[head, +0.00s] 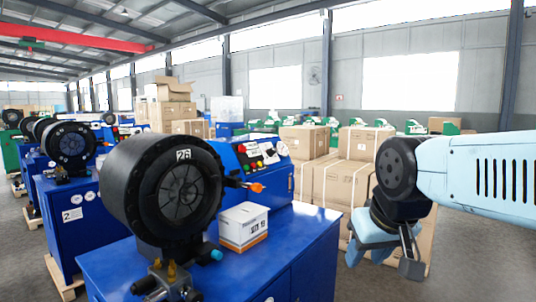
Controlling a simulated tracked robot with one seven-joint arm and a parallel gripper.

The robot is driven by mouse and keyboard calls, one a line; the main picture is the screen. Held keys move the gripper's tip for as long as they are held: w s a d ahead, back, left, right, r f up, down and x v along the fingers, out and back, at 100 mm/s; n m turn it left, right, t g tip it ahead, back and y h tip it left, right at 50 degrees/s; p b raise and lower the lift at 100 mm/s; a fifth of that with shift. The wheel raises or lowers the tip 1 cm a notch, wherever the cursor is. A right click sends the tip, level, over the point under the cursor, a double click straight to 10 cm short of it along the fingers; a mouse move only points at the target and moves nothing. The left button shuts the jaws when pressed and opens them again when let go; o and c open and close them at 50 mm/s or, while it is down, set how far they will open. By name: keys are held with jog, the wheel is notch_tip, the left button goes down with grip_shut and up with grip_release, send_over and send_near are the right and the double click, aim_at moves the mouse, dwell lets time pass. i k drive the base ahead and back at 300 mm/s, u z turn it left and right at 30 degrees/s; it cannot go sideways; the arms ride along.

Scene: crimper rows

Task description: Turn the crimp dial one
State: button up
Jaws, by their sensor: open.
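The nearest crimper's black round head (163,188), marked 26, stands on a blue cabinet. Its sloped blue control panel (234,160) is behind and to the right of the head, with small red, green and yellow buttons and a round white-faced piece (282,148). Which small part is the crimp dial I cannot tell at this size. My gripper (382,266) hangs at the right, open and empty, pointing down. It is right of the cabinet and well apart from the panel.
A white and orange box (243,226) sits on the blue cabinet top (290,240). An orange-tipped lever (257,187) sticks out near the panel. Brown cartons (340,186) are stacked behind. More crimpers (68,150) stand in a row at left.

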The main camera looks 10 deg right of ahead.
aim_at(272, 151)
jog(key=z, duration=0.9)
jog(key=i, duration=1)
jog(key=u, duration=0.65)
